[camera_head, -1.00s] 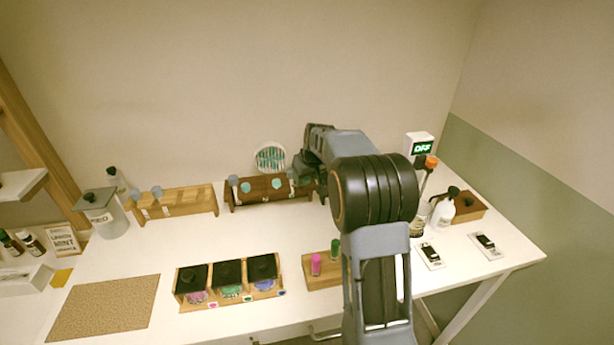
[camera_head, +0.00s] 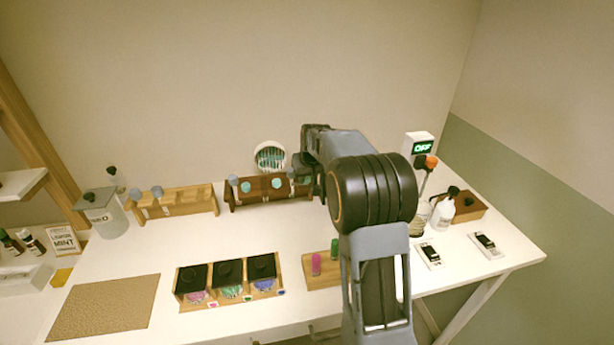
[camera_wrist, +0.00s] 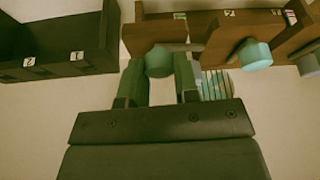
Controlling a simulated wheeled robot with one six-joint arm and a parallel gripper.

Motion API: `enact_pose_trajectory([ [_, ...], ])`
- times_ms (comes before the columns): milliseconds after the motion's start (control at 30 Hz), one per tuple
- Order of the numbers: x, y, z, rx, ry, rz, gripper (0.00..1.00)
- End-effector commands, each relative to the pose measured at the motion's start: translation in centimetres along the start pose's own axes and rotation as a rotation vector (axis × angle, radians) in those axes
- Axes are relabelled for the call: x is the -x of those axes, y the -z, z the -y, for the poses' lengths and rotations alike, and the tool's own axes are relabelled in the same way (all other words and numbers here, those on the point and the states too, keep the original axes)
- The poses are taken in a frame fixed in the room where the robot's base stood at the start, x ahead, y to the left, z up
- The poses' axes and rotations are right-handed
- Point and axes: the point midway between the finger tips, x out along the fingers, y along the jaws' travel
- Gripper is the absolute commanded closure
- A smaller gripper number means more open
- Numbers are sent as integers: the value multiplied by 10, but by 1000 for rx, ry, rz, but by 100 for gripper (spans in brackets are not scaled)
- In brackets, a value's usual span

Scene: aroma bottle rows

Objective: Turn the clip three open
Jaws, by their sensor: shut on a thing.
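The clip rack is a dark brown wooden row (camera_head: 262,188) at the back of the table, with pale teal round knobs on its front. My gripper (camera_wrist: 159,68) is at the rack's right end in the head view, where my arm hides part of it. In the wrist view its two fingers stand either side of a teal knob (camera_wrist: 159,60) and are shut on it. That clip's number is not readable there. A neighbouring teal knob (camera_wrist: 256,54) sticks out apart from the fingers.
A light wooden rack (camera_head: 180,202) stands left of the dark one. Three black-lidded jars (camera_head: 229,272) sit in a wooden tray in front. A dark box (camera_wrist: 60,45) with number labels is close beside my gripper in the wrist view. The table's middle is clear.

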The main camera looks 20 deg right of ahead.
Motion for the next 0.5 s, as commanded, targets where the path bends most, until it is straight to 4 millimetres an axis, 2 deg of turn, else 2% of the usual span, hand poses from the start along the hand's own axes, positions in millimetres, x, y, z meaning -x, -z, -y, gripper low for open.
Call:
enact_pose_trajectory([
  [500, -1, 1, 3, -436, -183, -3, 95],
])
